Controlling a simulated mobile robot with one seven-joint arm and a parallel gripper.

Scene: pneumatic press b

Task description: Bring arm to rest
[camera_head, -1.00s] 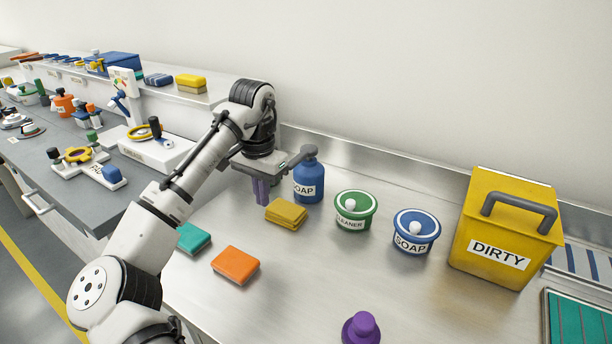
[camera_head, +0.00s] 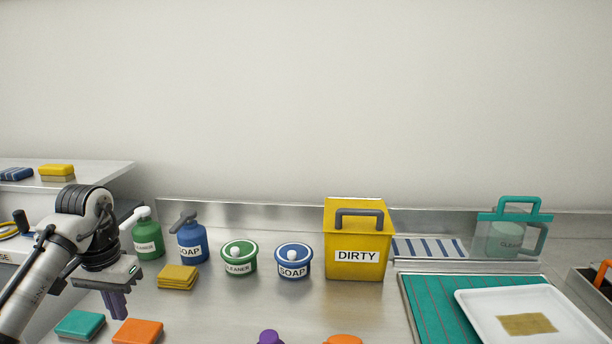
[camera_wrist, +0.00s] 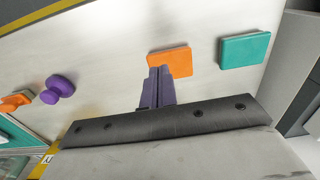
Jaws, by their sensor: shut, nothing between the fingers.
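My gripper (camera_head: 117,304) hangs at the left of the head view, its purple fingers pointing down over the steel counter (camera_head: 215,310). The fingers are together and hold nothing. In the wrist view my gripper (camera_wrist: 159,73) points towards the orange sponge (camera_wrist: 172,61), overlapping its edge in the picture. The teal sponge (camera_wrist: 244,50) lies to the right of it there. In the head view the orange sponge (camera_head: 138,332) and teal sponge (camera_head: 80,324) lie below and near the fingers.
A yellow sponge (camera_head: 177,277), a green bottle (camera_head: 147,238), a blue soap bottle (camera_head: 190,243), two tubs (camera_head: 240,260) and a yellow DIRTY bin (camera_head: 357,240) stand right of my gripper. A white tray (camera_head: 480,306) is further right. Purple (camera_head: 270,337) and orange knobs lie in front.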

